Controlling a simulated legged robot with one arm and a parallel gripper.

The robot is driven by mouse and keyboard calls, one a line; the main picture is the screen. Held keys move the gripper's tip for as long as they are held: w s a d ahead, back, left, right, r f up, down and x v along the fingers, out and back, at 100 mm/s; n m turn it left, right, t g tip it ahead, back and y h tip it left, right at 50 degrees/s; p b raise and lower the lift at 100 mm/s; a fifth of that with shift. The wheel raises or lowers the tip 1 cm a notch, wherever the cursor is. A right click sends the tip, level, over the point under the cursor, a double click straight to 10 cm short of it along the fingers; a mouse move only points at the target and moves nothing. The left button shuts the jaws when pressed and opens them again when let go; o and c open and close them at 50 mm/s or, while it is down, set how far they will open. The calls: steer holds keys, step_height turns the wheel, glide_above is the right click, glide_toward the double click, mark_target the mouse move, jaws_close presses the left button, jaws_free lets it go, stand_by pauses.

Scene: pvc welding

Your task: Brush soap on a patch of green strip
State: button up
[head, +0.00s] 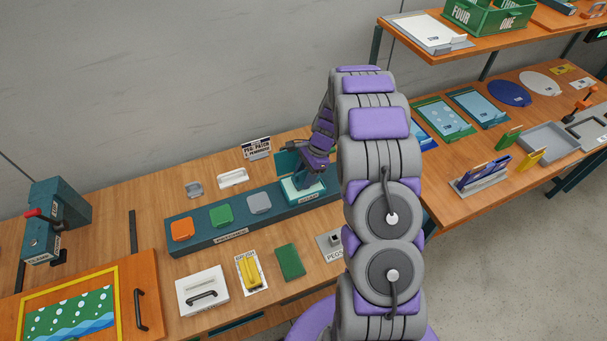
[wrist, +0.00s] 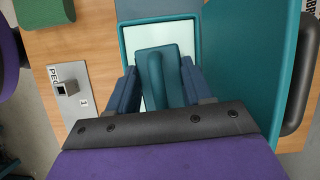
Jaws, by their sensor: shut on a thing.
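My gripper (wrist: 160,88) is shut on the upright handle of a teal block (wrist: 158,58), which I take to be the soap brush. The block is over a pale pad in a teal-rimmed tray (wrist: 158,20); I cannot tell if it touches the pad. In the head view my gripper (head: 308,178) is low over this tray (head: 303,196), at the right end of the teal rack. A picture sheet with a green strip (head: 72,314) and white dots lies in a yellow frame at the lower left. My arm hides part of the bench.
The teal rack (head: 240,237) bears orange (head: 181,229), green (head: 221,215) and grey (head: 259,203) pads. In front are a white handled block (head: 202,291), a yellow tool (head: 249,272) and a green block (head: 290,261). A teal machine (head: 52,218) stands left.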

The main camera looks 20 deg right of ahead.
steer(key=shift+a+r, duration=0.1)
steer(key=shift+a, duration=0.95)
steer(key=shift+d, duration=0.85)
steer(key=shift+a, duration=0.75)
steer(key=shift+d+p, duration=0.35)
steer(key=shift+d, duration=0.3)
steer(key=shift+a, duration=0.5)
steer(key=shift+d, duration=0.35)
steer(key=shift+a, duration=0.2)
steer(key=shift+p, duration=0.4)
